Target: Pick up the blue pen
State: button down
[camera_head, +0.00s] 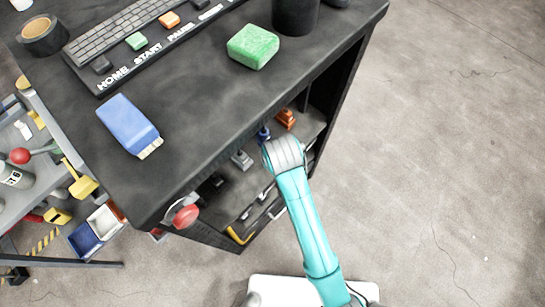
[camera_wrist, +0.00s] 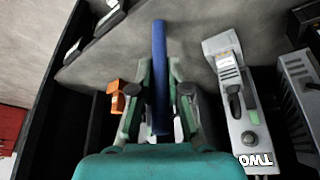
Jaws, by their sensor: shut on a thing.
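The blue pen (camera_wrist: 159,45) stands lengthwise up the middle of the wrist view, between the two fingers of my gripper (camera_wrist: 160,78). The fingers are closed against it from both sides, and its lower end runs down between them toward the palm. In the head view, a small blue bit (camera_head: 263,134), likely the pen, shows beside the end of my arm at the open shelf under the dark table. My fingers are hidden there behind the arm's end.
An orange item (camera_wrist: 117,97) is close left of my fingers; a grey device marked TWO (camera_wrist: 240,110) stands close right. Dark shelf walls flank both sides. The dark tabletop (camera_head: 190,95) overhangs the shelf, bearing a green block (camera_head: 252,47) and blue box (camera_head: 125,122). Floor (camera_head: 440,150) at right is clear.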

jog(key=shift+r, duration=0.9)
notch_tip(320, 180, up, 2)
jog(key=s+d, duration=0.2)
jog(key=s, duration=0.6)
jog(key=s+d, duration=0.3)
jog(key=s, duration=0.6)
jog(key=shift+d+f, duration=0.15)
jog(key=shift+d, duration=0.15)
